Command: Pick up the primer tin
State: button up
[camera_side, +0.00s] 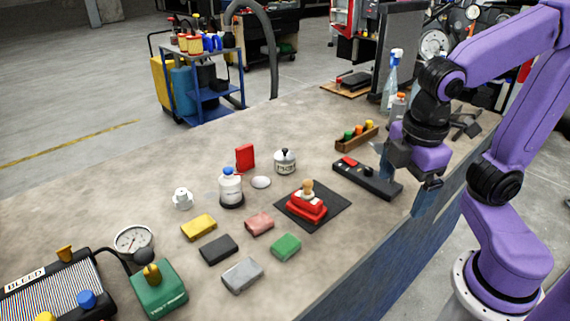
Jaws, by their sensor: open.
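A short round silver-white tin (285,162) with a dark knob on its lid stands upright on the bench, behind the black mat; I take it for the primer tin, though its label is too small to read surely. My gripper (405,188) is open and empty, with its fingers pointing down at the right edge of the bench. It is well to the right of the tin and apart from it. The tin is in full view.
A wooden rack (357,139) is behind. A white bottle (230,188), white disc (261,182) and red box (245,157) stand left of the tin. Several coloured blocks lie in front.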

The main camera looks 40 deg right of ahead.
jog(key=w+n+t+h, duration=0.3)
jog(key=w+n+h, duration=0.2)
jog(key=w, duration=1.4)
jog(key=n+t+h, duration=0.3)
jog(key=n+h, duration=0.2)
jog(key=n, duration=0.1)
send_over(283, 164)
jog(key=s+a, duration=0.2)
jog(key=a, duration=0.1)
notch_tip(283, 164, down, 15)
jog(key=shift+s+d, duration=0.15)
jog(key=shift+w+d+f, duration=0.2)
jog(key=shift+d+f, duration=0.1)
jog(key=shift+f, duration=0.2)
jog(key=shift+w+d+f, duration=0.3)
jog(key=shift+w+d, duration=0.1)
jog(key=shift+d, duration=0.15)
jog(key=x, duration=0.4)
jog(key=shift+w+a+f, duration=0.15)
jog(key=shift+a+f, duration=0.05)
jog(key=shift+f, duration=0.25)
jog(key=shift+w+d+f, duration=0.2)
jog(key=shift+w+d, duration=0.1)
jog(key=shift+d, duration=0.1)
grip_shut()
